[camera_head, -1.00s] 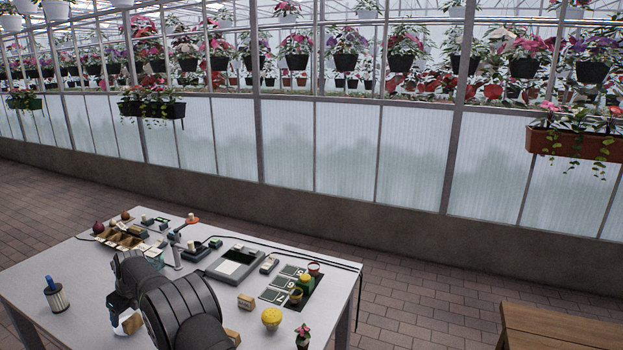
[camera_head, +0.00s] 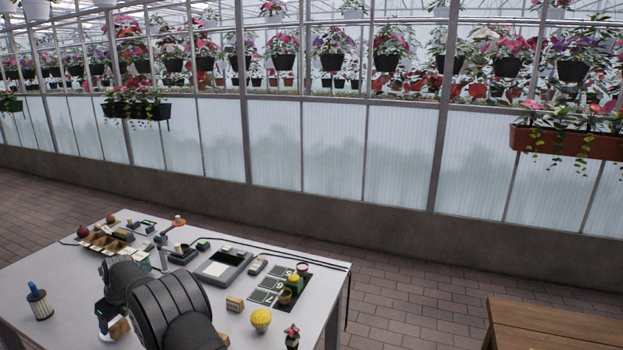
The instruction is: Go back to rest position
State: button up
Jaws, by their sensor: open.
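My dark arm rises from the bottom edge over the white table (camera_head: 60,275) and bends down at the table's left half. My gripper (camera_head: 104,318) is at its far end, small and partly hidden by the arm's own links. Its jaws are open. A tan block (camera_head: 120,328) shows right beside the gripper; I cannot tell whether they touch.
A yellow ball-like item (camera_head: 261,320), a small wooden block (camera_head: 234,304), a potted flower (camera_head: 292,337) and a grey scale-like device (camera_head: 222,267) lie right. A compartment tray (camera_head: 107,240) is behind. A wooden bench (camera_head: 550,322) stands right.

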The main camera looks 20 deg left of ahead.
aim_at(117, 324)
jog(key=v, duration=0.8)
jog(key=x, duration=1.1)
jog(key=shift+f, duration=0.2)
notch_tip(117, 324, up, 4)
jog(key=shift+a+r, duration=0.1)
jog(key=shift+r, duration=0.05)
jog(key=w+d+r, duration=0.7)
jog(key=d, duration=0.2)
jog(key=w+d+f+n+g+h, duration=0.1)
jog(key=w+d+n+g+h, duration=0.1)
jog(key=d+n, duration=0.8)
jog(key=w+d+f+n+g+h, duration=0.1)
jog(key=w+d+n+g+h, duration=0.1)
jog(key=d+n, duration=0.7)
jog(key=shift+w+d+f+n+h, duration=0.15)
jog(key=shift+w+d+n+h, duration=0.4)
jog(key=shift+d, duration=1.65)
jog(key=shift+o, duration=0.2)
jog(key=shift+w, duration=0.1)
